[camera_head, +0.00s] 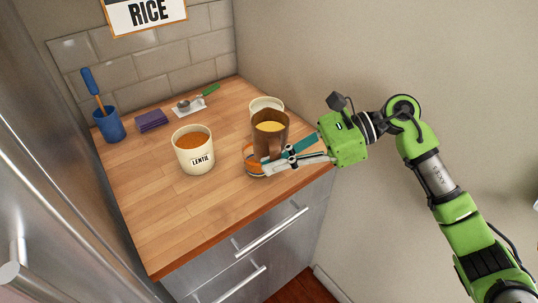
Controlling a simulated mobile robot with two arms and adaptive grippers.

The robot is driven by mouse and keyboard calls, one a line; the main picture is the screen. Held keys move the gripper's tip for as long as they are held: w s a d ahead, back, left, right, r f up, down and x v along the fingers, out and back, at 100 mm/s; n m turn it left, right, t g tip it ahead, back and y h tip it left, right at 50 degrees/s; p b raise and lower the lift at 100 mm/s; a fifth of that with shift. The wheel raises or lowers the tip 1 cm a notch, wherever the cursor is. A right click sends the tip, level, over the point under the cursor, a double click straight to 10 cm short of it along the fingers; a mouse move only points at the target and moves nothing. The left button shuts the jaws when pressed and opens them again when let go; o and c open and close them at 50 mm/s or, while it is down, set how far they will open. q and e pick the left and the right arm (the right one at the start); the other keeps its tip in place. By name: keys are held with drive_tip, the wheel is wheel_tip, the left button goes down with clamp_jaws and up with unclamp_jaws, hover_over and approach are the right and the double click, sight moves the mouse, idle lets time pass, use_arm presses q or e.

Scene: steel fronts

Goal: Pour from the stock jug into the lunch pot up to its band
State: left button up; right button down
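The brown stock jug (270,131) with yellow liquid in it stands upright at the right side of the counter. My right gripper (286,157) is at its lower right side and appears shut on it; the exact contact is hard to see. A small vessel with an orange band (251,151), apparently the lunch pot, is just left of and below the jug. The jug and a gripper finger hide part of it, so its fill level cannot be read. My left gripper is not in view.
A cream pot marked LENTIL (195,154) stands left of the jug, and another cream pot (265,103) is behind it. The counter's front left (160,225) is clear.

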drive_tip(key=shift+w+a+r+n+g, duration=0.5)
drive_tip(key=shift+a+g, duration=0.1)
drive_tip(key=p, duration=0.4)
drive_tip(key=shift+s+r+m+g, duration=0.2)
drive_tip(key=shift+r+m+g, duration=0.1)
drive_tip(key=shift+r+m, duration=0.1)
drive_tip(key=shift+s+f+g+p, duration=0.15)
drive_tip(key=shift+g+p, duration=0.15)
drive_tip(key=shift+p, duration=0.2)
drive_tip(key=shift+f+m, duration=0.1)
drive_tip(key=shift+m, duration=0.2)
